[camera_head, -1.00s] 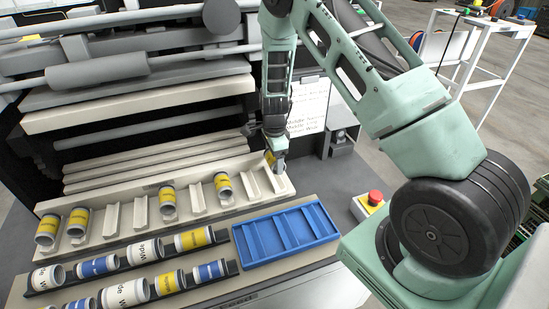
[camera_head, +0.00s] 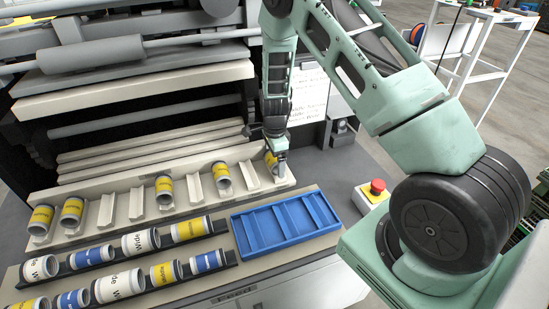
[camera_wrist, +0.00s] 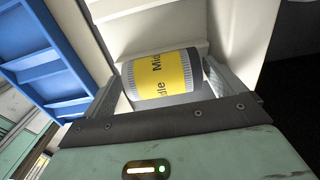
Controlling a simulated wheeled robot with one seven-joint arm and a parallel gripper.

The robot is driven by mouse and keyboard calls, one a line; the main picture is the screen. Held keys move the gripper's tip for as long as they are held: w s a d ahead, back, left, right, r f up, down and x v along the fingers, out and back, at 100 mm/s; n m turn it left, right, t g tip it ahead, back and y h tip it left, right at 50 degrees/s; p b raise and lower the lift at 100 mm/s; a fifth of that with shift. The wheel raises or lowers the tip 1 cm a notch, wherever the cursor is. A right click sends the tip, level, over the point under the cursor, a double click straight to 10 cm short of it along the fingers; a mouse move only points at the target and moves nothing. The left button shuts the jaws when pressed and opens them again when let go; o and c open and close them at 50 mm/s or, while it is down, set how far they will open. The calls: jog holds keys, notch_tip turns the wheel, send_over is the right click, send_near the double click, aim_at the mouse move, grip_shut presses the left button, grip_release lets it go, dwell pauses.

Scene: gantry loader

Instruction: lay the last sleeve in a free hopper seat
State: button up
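A yellow sleeve with grey ends (camera_head: 271,160), marked "Middle", is at the right end of the cream hopper ledge (camera_head: 250,197). In the wrist view the sleeve (camera_wrist: 165,75) lies crosswise between my two fingers, which appear to press its ends. My gripper (camera_head: 276,161) points down there and partly hides the sleeve and its seat, so I cannot tell whether the sleeve rests fully in it. Other yellow sleeves, such as one (camera_head: 164,188), sit along the ledge. Empty seats show between them, including one (camera_head: 248,175) just left of my gripper.
A blue divided tray (camera_head: 287,228), empty, stands in front of the ledge. Left of it, two dark racks hold white, blue and yellow sleeves (camera_head: 140,241). A red stop button (camera_head: 377,187) stands at right. Rollers and bars (camera_head: 150,140) rise behind the ledge.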

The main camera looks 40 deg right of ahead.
jog(key=shift+w+d+r, duration=0.1)
jog(key=shift+w, duration=0.1)
jog(key=shift+w+r, duration=0.1)
jog(key=shift+r, duration=0.15)
notch_tip(320, 180, up, 23)
jog(key=p, duration=0.2)
jog(key=shift+s+f+p, duration=0.15)
jog(key=shift+s+p, duration=0.1)
jog(key=shift+p, duration=0.1)
dwell(0.4)
dwell(0.5)
